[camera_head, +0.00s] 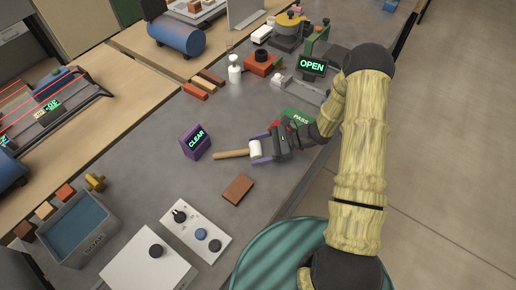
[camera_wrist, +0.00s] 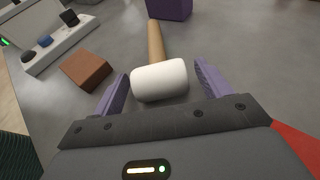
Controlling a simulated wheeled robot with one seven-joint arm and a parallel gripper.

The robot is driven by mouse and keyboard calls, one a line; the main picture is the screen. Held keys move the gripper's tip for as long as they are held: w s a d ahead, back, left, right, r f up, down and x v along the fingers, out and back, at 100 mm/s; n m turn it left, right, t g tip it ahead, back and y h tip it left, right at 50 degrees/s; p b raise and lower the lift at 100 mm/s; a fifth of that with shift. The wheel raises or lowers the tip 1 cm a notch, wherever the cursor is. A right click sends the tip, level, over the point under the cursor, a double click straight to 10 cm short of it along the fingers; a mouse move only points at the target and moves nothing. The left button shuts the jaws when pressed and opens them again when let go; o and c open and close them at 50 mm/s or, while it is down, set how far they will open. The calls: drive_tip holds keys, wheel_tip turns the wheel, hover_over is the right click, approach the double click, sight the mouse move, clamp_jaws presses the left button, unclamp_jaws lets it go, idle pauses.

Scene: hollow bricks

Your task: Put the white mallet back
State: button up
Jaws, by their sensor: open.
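The white mallet has a white cylindrical head and a wooden handle. In the head view the white mallet (camera_head: 256,149) lies on the grey bench, its handle pointing left. In the wrist view the white mallet (camera_wrist: 159,81) has its head between the two purple fingers, with the handle running away toward the top. My gripper (camera_head: 262,148) is open around the mallet head, with a gap showing on both sides. It also shows in the wrist view (camera_wrist: 163,85). Whether the mallet touches the bench under the head is hidden.
A purple CLEAR sign (camera_head: 196,141) stands beyond the handle end. A brown brick (camera_head: 238,189) lies nearby, also in the wrist view (camera_wrist: 86,69). A control panel (camera_head: 196,231), a grey bin (camera_head: 110,219), a white bottle (camera_head: 235,70) and an OPEN sign (camera_head: 312,66) stand around.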

drive_tip(key=b+v, duration=0.2)
drive_tip(key=v, duration=1)
drive_tip(key=s+d+r+n+t+h, duration=0.1)
drive_tip(key=s+r+n+t+h, duration=0.2)
drive_tip(key=s+r+n+h, duration=0.9)
drive_tip(key=s+n+h, duration=0.1)
drive_tip(key=n+h, duration=0.1)
drive_tip(key=n, duration=0.3)
drive_tip(key=shift+d+r, duration=0.3)
drive_tip(key=shift+d, duration=0.1)
drive_tip(key=shift+s, duration=0.1)
drive_tip(key=shift+r+p, duration=0.35)
drive_tip(key=shift+r, duration=0.05)
